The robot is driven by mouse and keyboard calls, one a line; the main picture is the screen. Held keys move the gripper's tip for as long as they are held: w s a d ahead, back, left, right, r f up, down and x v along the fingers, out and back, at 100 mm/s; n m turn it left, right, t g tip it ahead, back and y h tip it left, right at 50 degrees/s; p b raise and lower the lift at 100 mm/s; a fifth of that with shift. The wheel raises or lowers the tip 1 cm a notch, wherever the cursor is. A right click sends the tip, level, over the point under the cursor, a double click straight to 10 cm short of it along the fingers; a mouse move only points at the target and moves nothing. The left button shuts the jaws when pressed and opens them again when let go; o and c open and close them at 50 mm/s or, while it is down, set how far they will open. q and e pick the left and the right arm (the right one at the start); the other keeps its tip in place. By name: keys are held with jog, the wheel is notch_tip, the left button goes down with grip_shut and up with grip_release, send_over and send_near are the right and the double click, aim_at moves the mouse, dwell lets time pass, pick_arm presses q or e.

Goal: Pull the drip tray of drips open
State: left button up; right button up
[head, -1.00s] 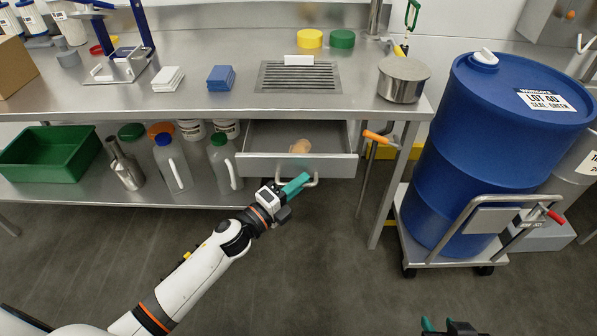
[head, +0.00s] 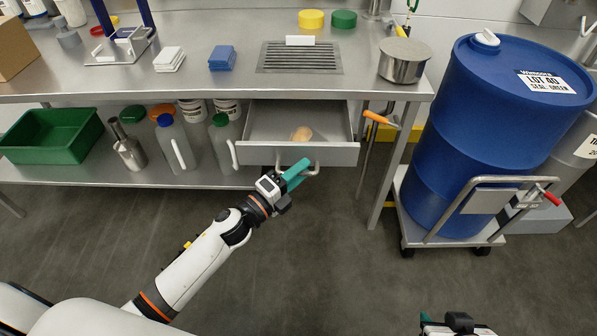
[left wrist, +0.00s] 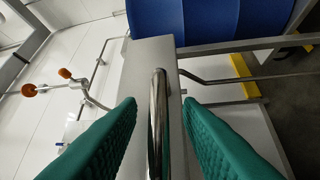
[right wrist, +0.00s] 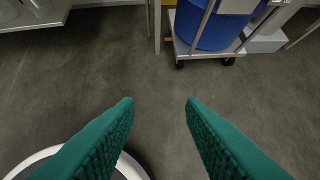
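The drip tray (head: 300,154) is a grey metal drawer under the counter, below the slotted drain grate (head: 300,57). It stands pulled out, with a tan lump (head: 301,134) lying inside. Its bar handle (head: 313,171) sticks out from the front; in the left wrist view the handle (left wrist: 157,125) runs between my left gripper's fingers. My left gripper (head: 303,171) is at the handle, its green fingers apart on either side with visible gaps. My right gripper (right wrist: 160,103) is open and empty over the floor; it shows at the bottom edge of the head view.
A blue drum (head: 510,120) stands on a cart (head: 455,240) at right. A table leg (head: 388,190) and an orange-handled valve (head: 377,117) are right of the drawer. Bottles (head: 175,145) and a green bin (head: 50,135) fill the lower shelf. The floor in front is clear.

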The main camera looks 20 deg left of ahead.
pick_arm(q)
jog(key=shift+s, duration=0.1)
